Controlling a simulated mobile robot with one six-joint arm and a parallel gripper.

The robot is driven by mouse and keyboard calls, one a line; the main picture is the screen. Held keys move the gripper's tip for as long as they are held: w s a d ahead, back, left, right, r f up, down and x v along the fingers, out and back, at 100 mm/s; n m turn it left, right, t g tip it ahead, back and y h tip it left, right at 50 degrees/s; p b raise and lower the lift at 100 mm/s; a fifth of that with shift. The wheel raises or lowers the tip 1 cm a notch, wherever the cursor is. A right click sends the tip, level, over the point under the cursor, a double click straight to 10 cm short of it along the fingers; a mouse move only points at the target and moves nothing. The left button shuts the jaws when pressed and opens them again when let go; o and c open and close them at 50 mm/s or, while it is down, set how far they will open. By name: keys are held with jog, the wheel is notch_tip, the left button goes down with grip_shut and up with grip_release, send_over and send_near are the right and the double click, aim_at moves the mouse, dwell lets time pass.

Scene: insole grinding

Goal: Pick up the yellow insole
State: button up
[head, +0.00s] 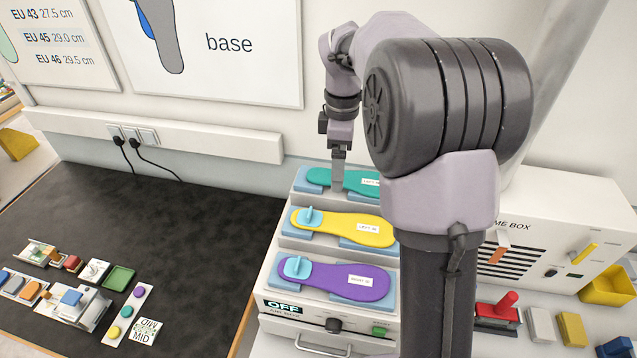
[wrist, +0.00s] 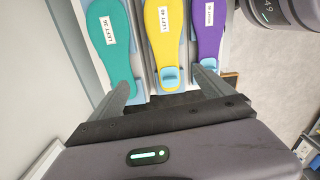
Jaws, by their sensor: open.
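The yellow insole (head: 347,227) lies in the middle row of the stepped rack, with a light blue knob (head: 310,215) at its left end and a white label at its right. In the wrist view the yellow insole (wrist: 165,40) is at the upper centre, between the teal and purple ones. My gripper (head: 338,185) is above the back row of the rack in the head view. In the wrist view my gripper (wrist: 168,80) is open, its two fingers spread wide, with nothing between them. The yellow insole's knob end (wrist: 171,75) lies between and just beyond the fingertips.
A teal insole (head: 345,182) lies in the row behind and a purple insole (head: 335,281) in the row in front. The dark mat (head: 190,230) at left is mostly clear.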

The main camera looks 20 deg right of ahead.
jog(key=s+f, duration=0.3)
jog(key=f, duration=0.2)
jog(key=b, duration=0.1)
send_over(340, 223)
jog(key=f, duration=0.5)
jog(key=shift+w+f, duration=0.35)
jog(key=shift+f, duration=0.05)
jog(key=f, duration=0.3)
jog(key=s+f, duration=0.1)
jog(key=f, duration=0.1)
jog(key=shift+w+f, duration=0.2)
jog(key=shift+w, duration=0.05)
jog(key=shift+s+r, duration=0.15)
jog(key=shift+s, duration=0.05)
jog(key=c, duration=0.4)
jog(key=shift+w, duration=0.1)
jog(key=c, duration=1.1)
jog(key=shift+o, duration=0.2)
